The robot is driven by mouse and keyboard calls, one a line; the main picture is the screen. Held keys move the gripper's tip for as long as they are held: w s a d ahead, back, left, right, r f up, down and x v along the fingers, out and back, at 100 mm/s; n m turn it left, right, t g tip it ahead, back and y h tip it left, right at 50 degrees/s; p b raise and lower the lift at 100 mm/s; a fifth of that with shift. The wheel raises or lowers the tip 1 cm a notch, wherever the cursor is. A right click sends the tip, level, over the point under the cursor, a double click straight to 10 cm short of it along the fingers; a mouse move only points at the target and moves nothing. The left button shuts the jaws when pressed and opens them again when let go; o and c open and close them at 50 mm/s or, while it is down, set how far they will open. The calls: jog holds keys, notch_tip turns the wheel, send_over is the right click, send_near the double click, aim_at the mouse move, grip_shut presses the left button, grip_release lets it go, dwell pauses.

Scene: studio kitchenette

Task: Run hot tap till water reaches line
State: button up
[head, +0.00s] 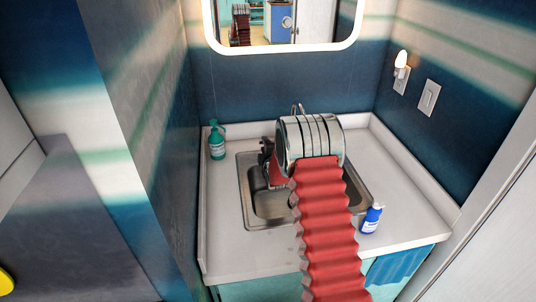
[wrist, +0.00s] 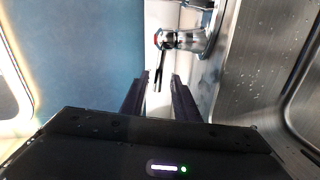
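The sink (head: 247,196) is a steel basin set in a pale counter; its steel wall also shows at the right of the wrist view (wrist: 262,70). The chrome tap (wrist: 190,40) is near the top of the wrist view, with a small red mark at its left and a thin dark lever (wrist: 160,72). In the head view my arm hides most of the tap. My gripper (wrist: 160,78) is open, its two dark fingers on either side of the lever's end in the picture. Contact cannot be told. I see no running water and no fill line.
A green pump bottle (head: 217,145) stands on the counter left of the sink. A blue bottle with a white cap (head: 371,218) stands at the front right. A mirror (head: 285,45) hangs behind, and walls close in both sides of the counter (head: 226,262).

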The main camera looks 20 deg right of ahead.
jog(key=v, duration=0.6)
jog(key=shift+s, duration=0.35)
jog(key=shift+a, duration=0.1)
dwell(0.7)
